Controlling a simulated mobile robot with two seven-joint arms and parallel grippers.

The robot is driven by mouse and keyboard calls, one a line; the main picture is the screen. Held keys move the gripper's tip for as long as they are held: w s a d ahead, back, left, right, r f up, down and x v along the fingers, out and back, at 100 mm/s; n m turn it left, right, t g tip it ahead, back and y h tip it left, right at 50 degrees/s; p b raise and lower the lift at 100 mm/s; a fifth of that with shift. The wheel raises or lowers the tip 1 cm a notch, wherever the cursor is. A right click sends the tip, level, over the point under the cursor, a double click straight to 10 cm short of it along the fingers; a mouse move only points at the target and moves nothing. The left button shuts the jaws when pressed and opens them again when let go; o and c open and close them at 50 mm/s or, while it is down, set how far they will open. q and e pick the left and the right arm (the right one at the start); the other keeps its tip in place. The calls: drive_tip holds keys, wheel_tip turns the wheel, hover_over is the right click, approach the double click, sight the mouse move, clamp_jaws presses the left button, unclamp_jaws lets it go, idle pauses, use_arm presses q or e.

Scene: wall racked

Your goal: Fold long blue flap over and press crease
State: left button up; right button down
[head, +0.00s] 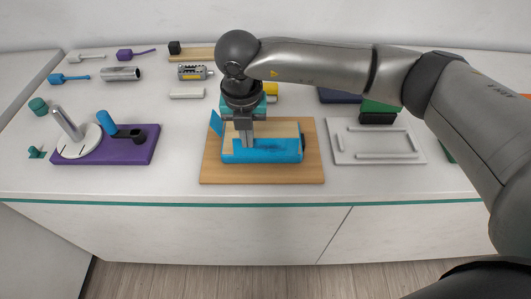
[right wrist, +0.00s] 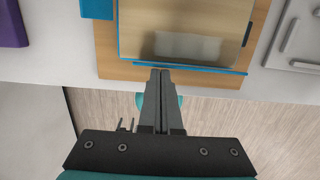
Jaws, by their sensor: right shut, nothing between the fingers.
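A wooden board (head: 310,172) lies near the middle of the counter's front. On it is a tan piece with blue parts. The long blue flap (head: 275,155) runs along its near side; in the right wrist view its edge shows as a thin blue strip (right wrist: 205,69). A small blue flap (head: 216,122) tilts up at the left end and shows partly in the right wrist view (right wrist: 97,8). My right gripper (head: 246,146) points down, shut and empty, at the long flap; its fingertips (right wrist: 160,72) appear close to the strip. I cannot tell whether they touch. My left gripper is out of view.
A purple base (head: 140,152) with a blue peg stands left, beside a white disc (head: 85,145) with a metal post. A grey tray (head: 410,150) lies right of the board. Several tools lie at the back left. The counter's front strip is clear.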

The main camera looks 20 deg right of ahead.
drive_tip(key=shift+w+d, duration=0.1)
drive_tip(key=shift+w, duration=0.25)
drive_tip(key=shift+w+d+f+b, duration=0.1)
drive_tip(key=shift+w+f+b, duration=0.1)
drive_tip(key=shift+w+b, duration=0.3)
drive_tip(key=shift+s, duration=0.1)
drive_tip(key=shift+w+d+f+b, duration=0.1)
drive_tip(key=shift+w+f+b, duration=0.1)
drive_tip(key=shift+w+b, duration=0.3)
drive_tip(key=shift+s, duration=0.1)
